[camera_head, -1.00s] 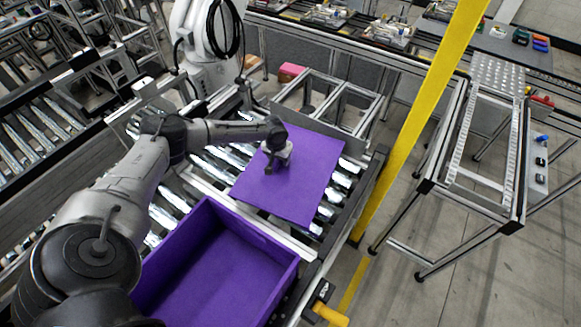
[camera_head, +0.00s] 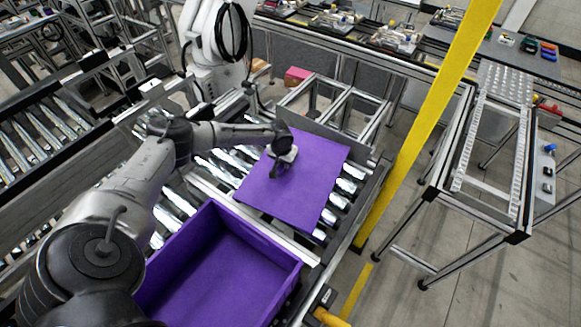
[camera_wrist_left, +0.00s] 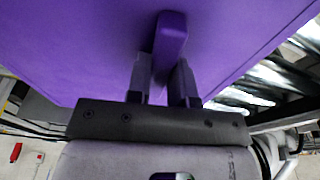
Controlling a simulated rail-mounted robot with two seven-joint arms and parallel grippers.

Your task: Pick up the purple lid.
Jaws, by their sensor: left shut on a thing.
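The purple lid (camera_head: 310,190) is a flat sheet over the silver rollers, beyond the open purple box (camera_head: 225,265). My left gripper (camera_head: 276,171) is over the middle of the lid. In the left wrist view, the gripper (camera_wrist_left: 163,78) is shut on the small upright purple handle of the lid (camera_wrist_left: 75,45). The handle (camera_wrist_left: 172,32) stands between the two dark fingers. I cannot tell whether the lid touches the rollers or is slightly above them. My right gripper is in neither view.
The box stands close to the lid's near edge. A yellow post (camera_head: 425,125) rises right of the conveyor. An aluminium frame (camera_head: 345,105) stands behind the lid. A white robot arm (camera_head: 215,50) is at the back. Open floor (camera_head: 480,285) lies at the right.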

